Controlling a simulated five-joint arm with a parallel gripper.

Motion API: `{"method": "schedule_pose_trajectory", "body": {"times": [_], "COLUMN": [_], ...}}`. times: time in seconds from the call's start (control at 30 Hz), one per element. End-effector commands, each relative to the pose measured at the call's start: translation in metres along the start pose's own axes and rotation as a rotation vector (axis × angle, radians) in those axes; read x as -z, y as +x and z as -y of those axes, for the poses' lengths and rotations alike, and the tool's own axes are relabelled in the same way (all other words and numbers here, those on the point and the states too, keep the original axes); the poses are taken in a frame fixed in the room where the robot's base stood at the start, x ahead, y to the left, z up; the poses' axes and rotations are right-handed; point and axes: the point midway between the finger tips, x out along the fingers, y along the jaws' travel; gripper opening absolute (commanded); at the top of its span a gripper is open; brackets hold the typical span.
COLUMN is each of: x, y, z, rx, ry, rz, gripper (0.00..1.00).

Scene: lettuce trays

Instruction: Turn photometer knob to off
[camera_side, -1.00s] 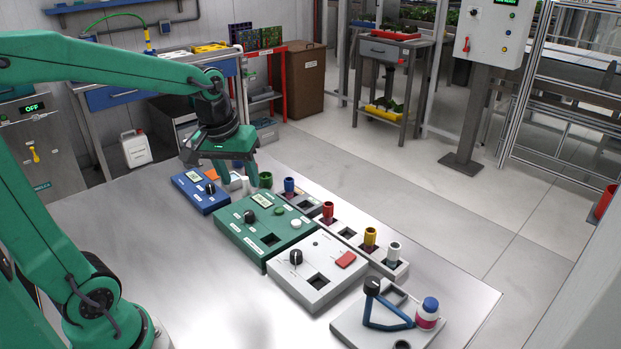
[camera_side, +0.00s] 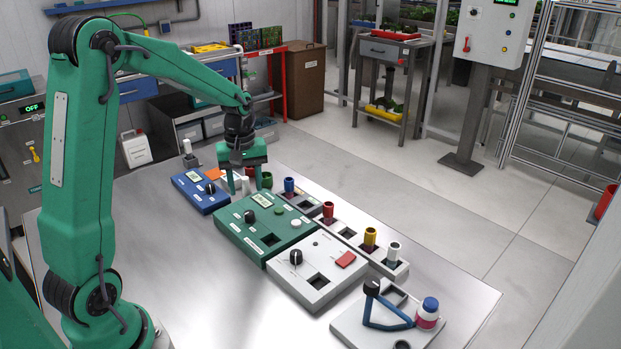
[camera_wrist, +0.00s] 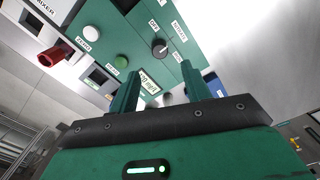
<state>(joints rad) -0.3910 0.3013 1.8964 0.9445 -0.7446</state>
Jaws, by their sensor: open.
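The green instrument box (camera_side: 240,236), which I take to be the photometer, sits mid-table. Its black knob (camera_side: 250,216) stands on the top near a small display (camera_side: 262,200). The knob also shows in the wrist view (camera_wrist: 159,47), with small white labels around it, one seeming to read OFF; its pointer direction is hard to tell. My gripper (camera_side: 244,190) points down above the far end of the green box, apart from the knob. In the wrist view its two fingers (camera_wrist: 160,72) are spread with nothing between them, and the knob lies beyond their tips.
A blue box (camera_side: 203,196) with its own knob lies to the left. A white box (camera_side: 312,280) with a black knob and red switch is nearer. A rack with coloured vials (camera_side: 345,232) runs along the right. The table's front left is bare.

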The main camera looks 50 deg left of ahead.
Motion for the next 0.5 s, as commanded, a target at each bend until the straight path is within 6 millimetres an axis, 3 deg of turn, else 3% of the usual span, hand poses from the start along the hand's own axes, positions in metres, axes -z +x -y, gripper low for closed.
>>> {"method": "schedule_pose_trajectory", "body": {"times": [0.27, 0.5], "x": [-0.001, -0.001], "y": [0.011, 0.037], "z": [0.0, 0.0], "rx": [0.002, 0.002], "ry": [0.002, 0.002], "rz": [0.002, 0.003], "gripper": [0.48, 0.48]}}
